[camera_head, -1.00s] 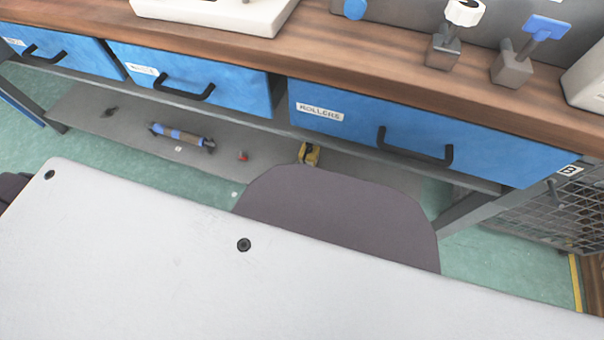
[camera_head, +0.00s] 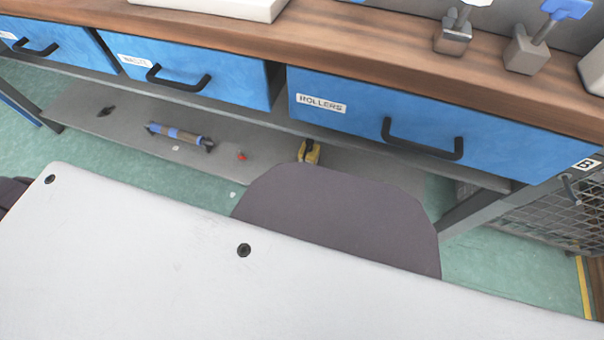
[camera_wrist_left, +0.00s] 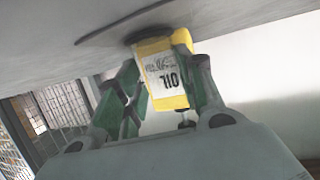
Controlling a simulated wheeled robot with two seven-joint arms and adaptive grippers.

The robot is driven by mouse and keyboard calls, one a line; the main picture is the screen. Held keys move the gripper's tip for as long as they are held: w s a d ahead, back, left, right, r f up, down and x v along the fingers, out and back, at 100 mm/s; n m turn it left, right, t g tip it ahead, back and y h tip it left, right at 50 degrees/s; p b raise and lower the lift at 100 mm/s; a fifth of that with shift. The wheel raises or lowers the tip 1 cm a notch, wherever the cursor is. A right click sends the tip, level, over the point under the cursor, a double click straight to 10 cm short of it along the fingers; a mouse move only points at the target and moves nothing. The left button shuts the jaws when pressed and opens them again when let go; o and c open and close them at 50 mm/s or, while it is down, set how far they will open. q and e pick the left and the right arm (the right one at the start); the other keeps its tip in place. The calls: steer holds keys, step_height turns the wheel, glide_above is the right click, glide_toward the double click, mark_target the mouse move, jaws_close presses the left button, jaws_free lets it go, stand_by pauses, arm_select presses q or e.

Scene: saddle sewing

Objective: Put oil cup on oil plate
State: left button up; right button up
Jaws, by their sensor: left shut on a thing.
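The yellow oil cup (camera_wrist_left: 175,102), with a white label reading OIL upside down, shows in the left wrist view. My left gripper (camera_wrist_left: 158,60) is shut on it, with green-padded fingers on both sides. The cup's far end is by a dark round patch (camera_wrist_left: 150,32) on a grey surface (camera_wrist_left: 60,25) at the top of the picture. A thin dark curved edge runs across that surface. I cannot tell whether this is the oil plate, or whether the cup touches it. Neither gripper shows in the head view.
A wooden workbench (camera_head: 380,62) with blue drawers (camera_head: 420,120) crosses the head view. A low grey shelf (camera_head: 110,135) below it holds a roller (camera_head: 180,137), a small red item (camera_head: 241,155) and a yellow item (camera_head: 309,151). A wire cage (camera_head: 560,212) stands right.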

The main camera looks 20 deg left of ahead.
arm_select(q)
steer(key=shift+f, duration=0.1)
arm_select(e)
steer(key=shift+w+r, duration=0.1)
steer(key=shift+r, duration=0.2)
arm_select(q)
steer(key=o, duration=1.1)
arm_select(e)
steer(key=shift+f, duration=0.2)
arm_select(q)
steer(key=shift+p+v, duration=0.65)
steer(key=shift+v, duration=0.55)
steer(key=shift+p+v, duration=0.6)
steer(key=shift+v, duration=0.6)
steer(key=p+v, duration=0.3)
steer(key=v, duration=0.4)
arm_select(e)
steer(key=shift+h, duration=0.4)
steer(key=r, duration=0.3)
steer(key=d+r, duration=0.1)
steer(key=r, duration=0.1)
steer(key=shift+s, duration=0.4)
arm_select(q)
steer(key=shift+s, duration=0.1)
